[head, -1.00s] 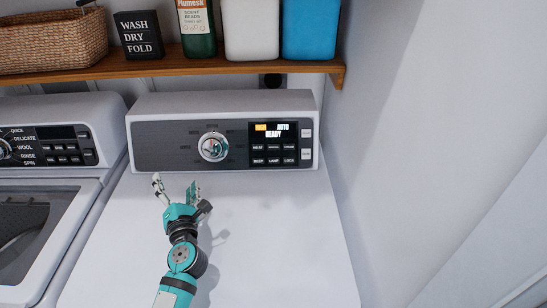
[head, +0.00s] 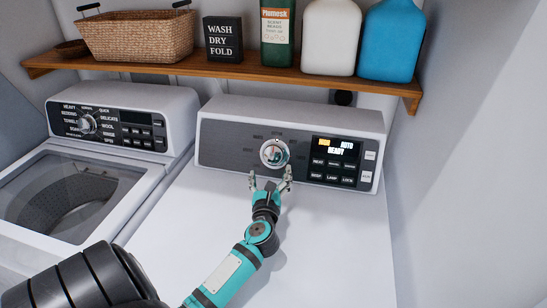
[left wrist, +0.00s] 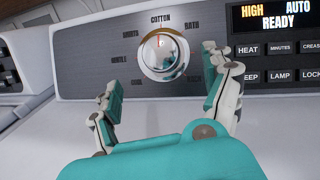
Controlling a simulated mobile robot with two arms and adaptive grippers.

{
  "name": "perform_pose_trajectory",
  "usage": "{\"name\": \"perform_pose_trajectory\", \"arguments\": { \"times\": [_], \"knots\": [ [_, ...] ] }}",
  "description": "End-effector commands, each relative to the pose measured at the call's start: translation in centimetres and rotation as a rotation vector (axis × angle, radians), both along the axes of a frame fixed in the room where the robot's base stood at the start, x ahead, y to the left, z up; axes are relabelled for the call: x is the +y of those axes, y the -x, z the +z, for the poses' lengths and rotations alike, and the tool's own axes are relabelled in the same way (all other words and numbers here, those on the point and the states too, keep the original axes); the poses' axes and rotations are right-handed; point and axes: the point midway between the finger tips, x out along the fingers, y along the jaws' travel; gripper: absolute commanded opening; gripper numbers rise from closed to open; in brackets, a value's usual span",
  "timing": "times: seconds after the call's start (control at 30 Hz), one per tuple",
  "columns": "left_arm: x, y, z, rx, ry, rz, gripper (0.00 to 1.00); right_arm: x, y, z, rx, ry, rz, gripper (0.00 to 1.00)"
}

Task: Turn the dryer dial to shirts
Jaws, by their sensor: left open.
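The dryer dial (head: 274,153) is a round silver knob on the dryer's dark grey control panel (head: 222,139). It also shows in the left wrist view (left wrist: 163,54), where an orange mark at its top points about at the COTTON label. BATH is at upper right; the labels on the left are small and hard to read. My left gripper (head: 270,176) is open and empty, just below and in front of the dial. In the left wrist view its two fingers (left wrist: 162,82) stand lower left and right of the dial, apparently not touching it. My right gripper is not in view.
The dryer display (head: 336,146) reads AUTO READY, with buttons right of the dial. The washer (head: 70,190) stands left. A wooden shelf (head: 180,80) above holds a basket (head: 137,36), a sign and bottles. The white dryer top (head: 330,230) is clear.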

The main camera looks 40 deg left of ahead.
Motion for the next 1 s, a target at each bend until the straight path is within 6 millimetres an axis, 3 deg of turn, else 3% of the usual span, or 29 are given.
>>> {"name": "perform_pose_trajectory", "arguments": {
  "times": [0.1,0.33,0.8,1.0],
  "knots": [
    [1.7,-2.2,0.2,0.0,-0.004,0.0,0.83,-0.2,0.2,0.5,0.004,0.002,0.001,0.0],
    [3.9,-5.1,0.0,0.001,-0.003,-0.001,0.83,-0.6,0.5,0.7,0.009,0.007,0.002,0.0],
    [4.7,-6.1,0.0,0.001,-0.001,-0.001,0.83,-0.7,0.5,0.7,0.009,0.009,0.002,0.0],
    [4.7,-6.1,0.0,0.001,-0.001,-0.001,0.57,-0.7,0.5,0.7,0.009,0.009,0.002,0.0]
  ]
}}
